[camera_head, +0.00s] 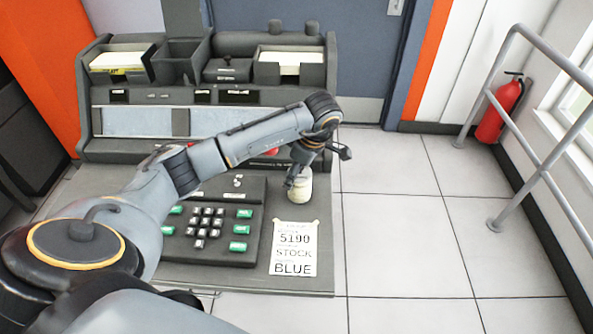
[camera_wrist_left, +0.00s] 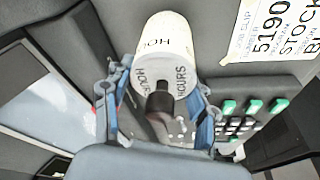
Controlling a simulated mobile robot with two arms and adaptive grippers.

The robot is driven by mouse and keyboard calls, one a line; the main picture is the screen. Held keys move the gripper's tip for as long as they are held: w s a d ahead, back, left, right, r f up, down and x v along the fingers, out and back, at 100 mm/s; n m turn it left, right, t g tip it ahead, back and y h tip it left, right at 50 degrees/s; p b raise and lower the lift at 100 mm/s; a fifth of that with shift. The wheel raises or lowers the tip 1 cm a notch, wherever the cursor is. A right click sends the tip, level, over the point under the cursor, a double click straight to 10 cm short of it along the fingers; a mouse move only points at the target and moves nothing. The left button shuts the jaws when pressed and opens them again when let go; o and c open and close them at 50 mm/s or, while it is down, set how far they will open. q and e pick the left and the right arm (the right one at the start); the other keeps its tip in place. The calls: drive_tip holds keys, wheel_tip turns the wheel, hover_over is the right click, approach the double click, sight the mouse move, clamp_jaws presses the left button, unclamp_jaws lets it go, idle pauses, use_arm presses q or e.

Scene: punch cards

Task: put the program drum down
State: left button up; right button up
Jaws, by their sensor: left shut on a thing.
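The program drum (camera_head: 300,187) is a cream-white cylinder under my left gripper (camera_head: 318,165), near the right edge of the grey desk (camera_head: 225,274). In the left wrist view the drum (camera_wrist_left: 165,45) shows dark lettering that includes "HOURS", with a dark stem at its near end. The blue-grey fingers of my left gripper (camera_wrist_left: 157,118) lie on either side of the drum and are shut on it. The drum looks roughly upright in the head view. I cannot tell whether its base touches the desk. My right gripper is not in view.
A paper slip (camera_head: 294,248) reading "5190 STOCK BLUE" lies on the desk in front of the drum. A keypad (camera_head: 206,226) with green keys is to the left. The card machine (camera_head: 208,97) with its trays stands behind. A tiled floor (camera_head: 400,235) lies right of the desk edge.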

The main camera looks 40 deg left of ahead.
sight(308, 175)
use_arm(q)
drive_tip(key=shift+f, duration=0.15)
drive_tip(key=o, duration=1.3)
drive_tip(key=shift+c, duration=0.2)
drive_tip(key=shift+o, duration=0.7)
drive_tip(key=shift+r, duration=0.25)
drive_tip(key=shift+w+d+r, duration=0.1)
drive_tip(key=shift+d+r, duration=0.05)
drive_tip(key=shift+r, duration=0.15)
drive_tip(key=p+v, duration=0.1)
drive_tip(key=v, duration=1)
drive_tip(key=shift+r, duration=0.15)
